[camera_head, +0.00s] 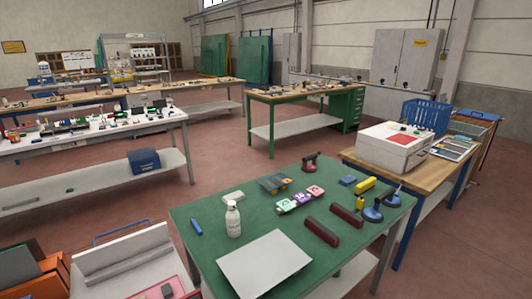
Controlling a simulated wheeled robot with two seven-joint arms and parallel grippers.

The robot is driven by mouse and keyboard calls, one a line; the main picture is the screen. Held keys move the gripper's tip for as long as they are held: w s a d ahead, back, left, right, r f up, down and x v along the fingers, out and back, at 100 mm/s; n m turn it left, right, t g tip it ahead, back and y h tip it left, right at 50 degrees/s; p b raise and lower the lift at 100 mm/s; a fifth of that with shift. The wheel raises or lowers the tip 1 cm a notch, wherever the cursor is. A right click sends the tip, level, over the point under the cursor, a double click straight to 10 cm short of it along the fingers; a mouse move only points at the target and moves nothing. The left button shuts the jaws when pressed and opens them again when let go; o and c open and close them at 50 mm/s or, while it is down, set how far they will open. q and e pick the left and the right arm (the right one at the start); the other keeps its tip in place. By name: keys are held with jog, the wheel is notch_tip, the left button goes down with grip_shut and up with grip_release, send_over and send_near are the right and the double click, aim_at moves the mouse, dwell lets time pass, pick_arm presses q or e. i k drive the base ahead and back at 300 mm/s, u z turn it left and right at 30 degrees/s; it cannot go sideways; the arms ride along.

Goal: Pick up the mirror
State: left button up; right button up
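A flat, pale grey rectangular sheet (264,264), which looks like the mirror, lies on the green-topped table (187,228) at the front. It is near the table's front edge, and its nearest corner runs close to the bottom of the picture. No gripper or arm of mine shows in the head view. Nothing is seen touching the sheet.
A white bottle (233,219) stands just behind the sheet. Dark red bars (321,232) lie to its right, with suction-cup tools (373,212) beyond. A white box machine (393,148) sits on the right bench.

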aim_at(254, 268)
jog(key=z, duration=2.1)
jog(key=i, duration=2.9)
jog(key=u, duration=3.25)
